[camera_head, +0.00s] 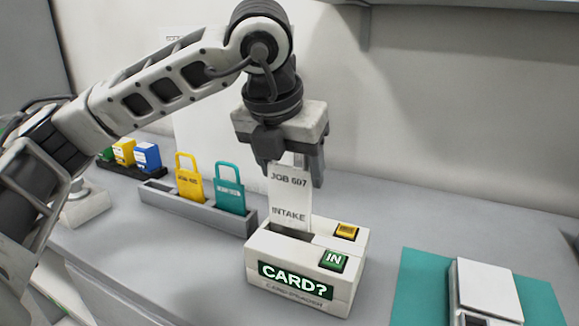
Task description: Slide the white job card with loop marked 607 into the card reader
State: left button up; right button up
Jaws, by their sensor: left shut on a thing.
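The white job card (290,198) reads "JOB 607" and "INTAKE" and hangs upright. My left gripper (293,170) is above it, shut on its loop, which is mostly hidden between the fingers. The card reader (257,262) is a white box with a dark slot (292,234) in its top. The card's lower edge is at the slot; I cannot tell whether it is inside or just above. The reader's display (296,280) shows "CARD?". A green "IN" button (334,261) and a yellow button (346,232) are on its top. My right gripper is not in view.
A grey rack (205,212) left of the reader holds a yellow card (189,184) and a teal card (230,195). Several small coloured boxes (146,156) stand farther left. A scale (487,288) sits on a teal mat (416,280) at the right. The table behind the reader is clear.

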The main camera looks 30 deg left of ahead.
aim_at(289, 189)
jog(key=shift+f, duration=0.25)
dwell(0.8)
pick_arm(q)
jog(key=shift+f+b, duration=0.2)
jog(key=shift+b, duration=0.25)
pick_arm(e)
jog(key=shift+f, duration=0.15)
pick_arm(q)
jog(key=shift+f+b, duration=2.4)
jog(key=shift+f, duration=0.1)
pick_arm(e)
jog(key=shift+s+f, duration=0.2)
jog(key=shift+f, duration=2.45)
pick_arm(q)
jog(key=o, duration=1)
jog(key=shift+o, duration=0.2)
jog(key=shift+s+r, duration=0.1)
jog(key=shift+r, duration=0.4)
jog(key=p+v, duration=0.2)
jog(key=v, duration=1.3)
jog(key=shift+p, duration=0.4)
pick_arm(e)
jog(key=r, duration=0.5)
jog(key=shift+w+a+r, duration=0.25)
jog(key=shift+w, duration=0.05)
